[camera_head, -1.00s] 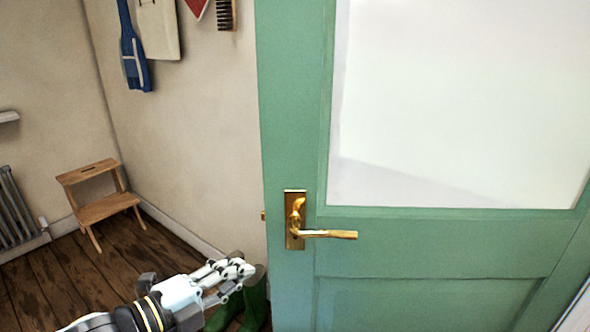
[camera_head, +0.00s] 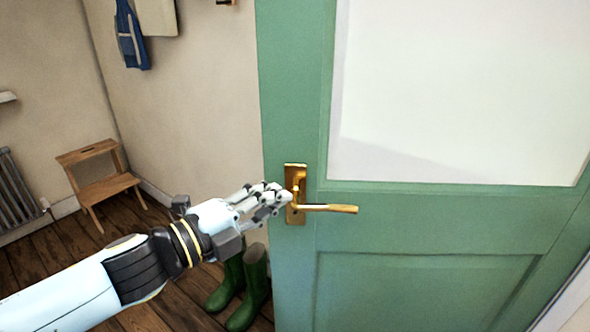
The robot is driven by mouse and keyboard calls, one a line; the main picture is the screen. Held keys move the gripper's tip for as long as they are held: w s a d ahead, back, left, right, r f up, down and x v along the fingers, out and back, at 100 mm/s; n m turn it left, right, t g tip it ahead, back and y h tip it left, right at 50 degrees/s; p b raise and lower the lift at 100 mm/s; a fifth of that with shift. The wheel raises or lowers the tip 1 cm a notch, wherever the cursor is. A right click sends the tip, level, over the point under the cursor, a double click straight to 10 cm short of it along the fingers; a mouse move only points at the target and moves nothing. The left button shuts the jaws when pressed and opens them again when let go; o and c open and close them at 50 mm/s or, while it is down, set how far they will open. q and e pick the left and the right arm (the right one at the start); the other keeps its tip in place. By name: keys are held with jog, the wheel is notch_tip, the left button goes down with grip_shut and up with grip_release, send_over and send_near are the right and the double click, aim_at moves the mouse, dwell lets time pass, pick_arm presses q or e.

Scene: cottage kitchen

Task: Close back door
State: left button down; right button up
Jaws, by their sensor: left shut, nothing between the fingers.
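The back door (camera_head: 420,230) is green with a large pale glass pane, and it stands ajar across the right of the head view. Its brass handle (camera_head: 328,208) sits on a brass plate near the door's left edge, the lever pointing right. My left gripper (camera_head: 284,197) is shut and empty, its fingertips at the left side of the brass plate, in front of the door's edge. I cannot tell whether they touch. My right gripper is not in view.
Green boots (camera_head: 254,280) stand on the wooden floor beside the door's edge, below my left gripper. A wooden step stool (camera_head: 98,180) and a radiator (camera_head: 15,195) are at the left. Blue clothing (camera_head: 131,38) hangs on the wall.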

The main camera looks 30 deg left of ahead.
aim_at(314, 167)
pick_arm(q)
jog(key=w+p, duration=0.1)
jog(key=w, duration=0.6)
jog(key=shift+p, duration=0.3)
jog(key=shift+w+a, duration=0.3)
jog(key=shift+w, duration=0.1)
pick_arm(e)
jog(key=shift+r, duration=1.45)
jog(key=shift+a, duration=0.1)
